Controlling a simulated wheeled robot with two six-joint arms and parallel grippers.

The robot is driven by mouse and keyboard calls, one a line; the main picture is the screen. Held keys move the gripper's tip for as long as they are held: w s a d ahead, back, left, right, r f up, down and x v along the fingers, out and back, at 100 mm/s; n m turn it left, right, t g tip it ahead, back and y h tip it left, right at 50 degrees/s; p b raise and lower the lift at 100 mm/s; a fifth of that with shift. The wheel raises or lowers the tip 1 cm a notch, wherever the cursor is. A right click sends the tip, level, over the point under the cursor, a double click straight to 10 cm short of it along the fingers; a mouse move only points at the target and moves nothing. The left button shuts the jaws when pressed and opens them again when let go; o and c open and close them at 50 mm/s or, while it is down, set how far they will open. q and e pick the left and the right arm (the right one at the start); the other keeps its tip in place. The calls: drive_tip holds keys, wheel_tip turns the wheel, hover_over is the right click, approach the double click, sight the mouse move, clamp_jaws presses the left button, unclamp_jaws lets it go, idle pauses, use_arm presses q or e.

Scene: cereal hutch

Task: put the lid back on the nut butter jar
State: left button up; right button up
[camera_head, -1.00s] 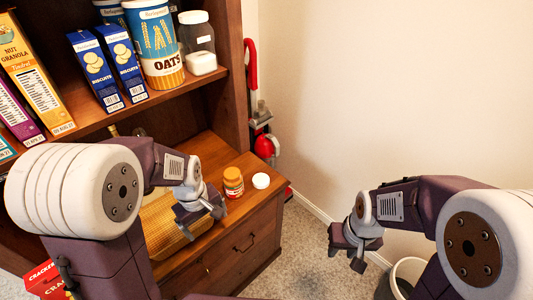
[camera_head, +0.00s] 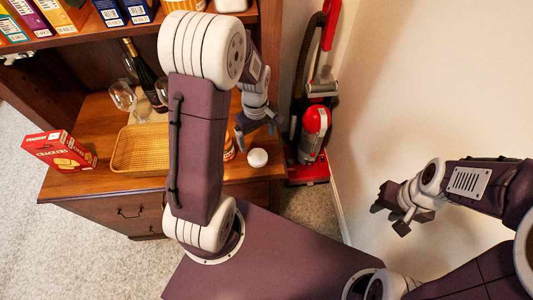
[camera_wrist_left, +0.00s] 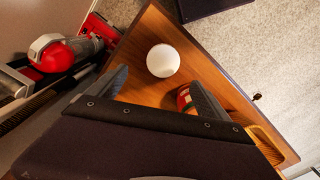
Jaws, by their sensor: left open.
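The white round lid (camera_head: 257,157) lies on the wooden counter near its right end. It also shows in the left wrist view (camera_wrist_left: 163,61). The nut butter jar (camera_head: 229,149) stands just left of the lid, mostly hidden behind my left arm. In the left wrist view, part of the jar (camera_wrist_left: 184,97) shows beside one finger. My left gripper (camera_head: 259,131) is open and empty above the counter, close to the lid; its fingers also show in the left wrist view (camera_wrist_left: 160,92). My right gripper (camera_head: 390,212) is open and empty, out over the floor at the right.
A wicker tray (camera_head: 140,168), a red cracker box (camera_head: 60,150), wine glasses (camera_head: 123,95) and a dark bottle (camera_head: 143,75) stand on the counter's left part. A red vacuum cleaner (camera_head: 314,120) stands right of the hutch. The hutch shelf (camera_head: 75,42) overhangs the counter's back.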

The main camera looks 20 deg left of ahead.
sight(257, 156)
use_arm(q)
drive_tip(key=f, duration=0.3)
drive_tip(key=shift+s+a+f, duration=0.15)
drive_tip(key=shift+s, duration=0.1)
drive_tip(key=shift+a+f, duration=0.15)
drive_tip(key=shift+f, duration=0.1)
use_arm(e)
drive_tip(key=shift+s+a+f, duration=0.1)
drive_tip(key=shift+s+a, duration=0.15)
drive_tip(key=shift+a, duration=0.1)
drive_tip(key=shift+d, duration=0.1)
use_arm(q)
drive_tip(key=shift+f+b, duration=0.2)
drive_tip(key=shift+b, duration=0.1)
drive_tip(key=f, duration=0.4)
drive_tip(key=shift+s+d+f+b, duration=0.15)
drive_tip(key=shift+d+f+b, duration=0.15)
drive_tip(key=shift+f, duration=0.1)
use_arm(e)
drive_tip(key=shift+f, duration=0.4)
